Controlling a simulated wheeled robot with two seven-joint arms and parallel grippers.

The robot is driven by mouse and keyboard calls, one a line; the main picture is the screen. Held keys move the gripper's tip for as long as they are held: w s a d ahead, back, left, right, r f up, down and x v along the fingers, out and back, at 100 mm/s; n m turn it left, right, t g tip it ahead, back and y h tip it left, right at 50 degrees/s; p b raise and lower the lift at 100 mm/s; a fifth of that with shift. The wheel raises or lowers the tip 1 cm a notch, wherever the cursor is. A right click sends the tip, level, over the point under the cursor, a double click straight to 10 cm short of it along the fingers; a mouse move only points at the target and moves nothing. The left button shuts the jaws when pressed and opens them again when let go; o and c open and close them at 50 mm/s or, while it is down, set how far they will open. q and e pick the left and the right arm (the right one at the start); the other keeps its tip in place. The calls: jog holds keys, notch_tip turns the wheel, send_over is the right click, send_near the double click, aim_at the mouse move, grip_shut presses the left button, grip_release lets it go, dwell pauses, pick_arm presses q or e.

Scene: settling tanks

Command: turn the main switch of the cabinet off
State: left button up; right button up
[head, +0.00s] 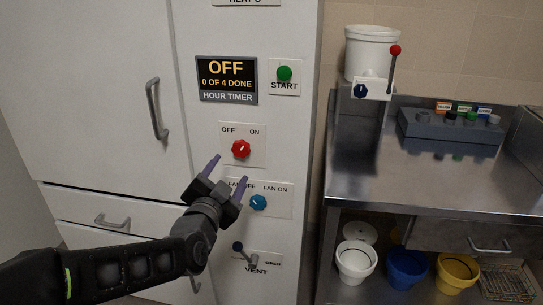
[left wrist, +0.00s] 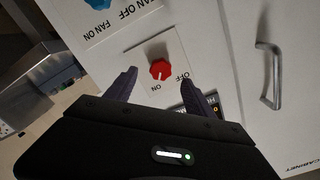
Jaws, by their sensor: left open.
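The main switch is a red knob (head: 241,149) on a white plate marked OFF and ON, on the front of the white cabinet (head: 299,140). Its white mark appears to point toward ON in the left wrist view, where the red knob (left wrist: 160,69) shows between the fingers. My left gripper (head: 230,169) is open and empty, its purple fingertips just below and in front of the knob in the head view. In the left wrist view my left gripper (left wrist: 159,76) has one finger on each side of the knob; contact cannot be told. My right gripper is not in view.
A black vent lever (head: 244,252) is lower. A green start button (head: 285,73) and an hour timer display (head: 227,80) reading OFF are above. A steel bench (head: 425,185) stands at right.

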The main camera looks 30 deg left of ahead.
aim_at(238, 152)
pick_arm(q)
jog(key=shift+r+m, duration=0.3)
jog(key=shift+m, duration=0.6)
jog(key=shift+w, duration=0.1)
jog(key=shift+p+x, duration=1.6)
jog(key=shift+x, duration=2.25)
jog(key=shift+r, duration=0.1)
jog(key=shift+c, duration=0.5)
grip_shut()
